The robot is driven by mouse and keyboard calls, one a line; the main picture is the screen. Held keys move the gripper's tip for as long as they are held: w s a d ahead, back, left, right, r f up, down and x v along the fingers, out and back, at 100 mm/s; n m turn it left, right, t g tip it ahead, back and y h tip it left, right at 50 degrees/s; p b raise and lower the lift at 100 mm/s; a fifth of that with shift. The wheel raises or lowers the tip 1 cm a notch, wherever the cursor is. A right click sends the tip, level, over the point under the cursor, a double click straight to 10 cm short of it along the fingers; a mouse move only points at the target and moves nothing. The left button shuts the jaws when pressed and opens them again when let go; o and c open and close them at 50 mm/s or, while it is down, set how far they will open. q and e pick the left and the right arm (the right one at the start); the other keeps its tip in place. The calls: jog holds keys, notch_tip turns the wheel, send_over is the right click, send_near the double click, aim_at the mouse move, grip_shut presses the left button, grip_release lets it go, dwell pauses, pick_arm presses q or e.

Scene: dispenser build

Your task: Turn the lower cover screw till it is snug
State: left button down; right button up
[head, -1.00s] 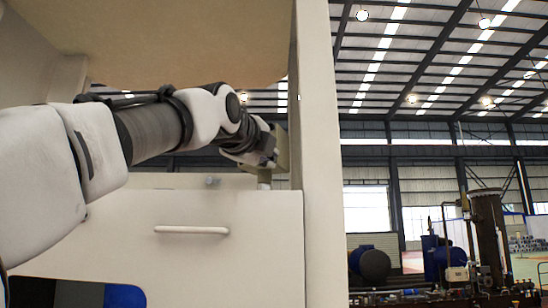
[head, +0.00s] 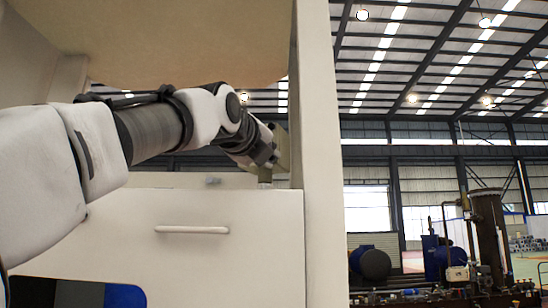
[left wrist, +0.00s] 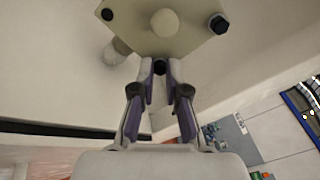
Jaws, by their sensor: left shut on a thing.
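The cover (left wrist: 183,40) is a beige plate at the top of the left wrist view, with a round knob (left wrist: 164,23) at its middle. Dark screw heads show at its left (left wrist: 107,14) and right (left wrist: 218,24) corners. The lower cover screw (left wrist: 159,66) is a dark head at the plate's bottom corner. My left gripper (left wrist: 160,68) is shut on this screw, its fingertips on either side. In the head view the cover (head: 283,148) is seen edge-on, and my left gripper (head: 265,158) is at it, partly hidden by my wrist. How snug the screw is cannot be seen.
A white front panel (head: 240,260) with a bar handle (head: 191,230) stands below my left arm. An upright post (head: 320,150) is close to the right of the cover, and a beige board (head: 180,40) is overhead.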

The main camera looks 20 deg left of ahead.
pick_arm(q)
jog(key=shift+s+r, duration=0.1)
jog(key=shift+r, duration=0.2)
jog(key=c, duration=1.2)
grip_release()
jog(key=shift+w+f, duration=0.2)
jog(key=shift+w, duration=0.05)
